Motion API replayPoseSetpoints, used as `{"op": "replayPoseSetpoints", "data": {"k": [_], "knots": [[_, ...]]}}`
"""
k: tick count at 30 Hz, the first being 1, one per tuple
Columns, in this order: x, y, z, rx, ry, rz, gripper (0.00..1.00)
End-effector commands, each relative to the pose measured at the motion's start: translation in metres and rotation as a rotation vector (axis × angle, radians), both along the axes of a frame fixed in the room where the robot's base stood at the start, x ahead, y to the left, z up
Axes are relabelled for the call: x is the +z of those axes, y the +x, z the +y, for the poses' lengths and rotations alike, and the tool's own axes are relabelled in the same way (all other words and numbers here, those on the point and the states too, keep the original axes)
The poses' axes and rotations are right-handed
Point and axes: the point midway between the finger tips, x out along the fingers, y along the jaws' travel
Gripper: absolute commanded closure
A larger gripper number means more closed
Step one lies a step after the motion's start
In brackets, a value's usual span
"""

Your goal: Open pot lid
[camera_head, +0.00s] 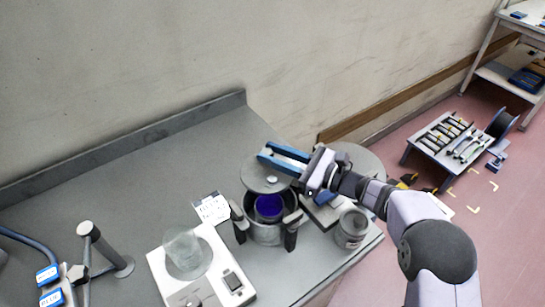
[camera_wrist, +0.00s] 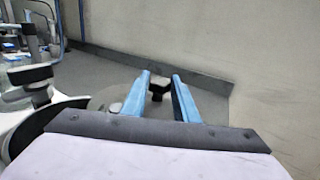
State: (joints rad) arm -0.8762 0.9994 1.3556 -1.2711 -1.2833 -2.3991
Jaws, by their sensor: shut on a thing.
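The pot (camera_head: 265,234) is a grey metal vessel on the grey bench, with dark side handles and a deep blue inside showing through its opening. The lid (camera_head: 259,182), a round grey disc with a small pale knob, is off the opening, raised at the pot's back rim. My gripper (camera_head: 265,152) reaches in from the right with its blue fingers at the lid's far side. In the wrist view my gripper (camera_wrist: 158,80) has a small dark piece between its fingers, and part of the grey disc shows beside them. The exact grip point is partly hidden.
A white scale (camera_head: 205,275) with a clear beaker (camera_head: 187,252) stands at the pot's left front. A label card (camera_head: 211,208) lies left of the pot. A grey-lidded jar (camera_head: 351,229) stands to its right near the bench edge. The back-left bench is clear.

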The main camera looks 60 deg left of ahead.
Motion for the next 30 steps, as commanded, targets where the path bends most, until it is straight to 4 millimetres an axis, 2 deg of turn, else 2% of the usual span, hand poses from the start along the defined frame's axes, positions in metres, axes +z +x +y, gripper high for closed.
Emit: {"op": "replayPoseSetpoints", "data": {"k": [14, 30], "knots": [[-0.008, 0.019, -0.001, -0.238, 0.003, -0.001, 1.00], [-0.004, 0.037, -0.005, -0.449, 0.001, 0.000, 1.00]]}}
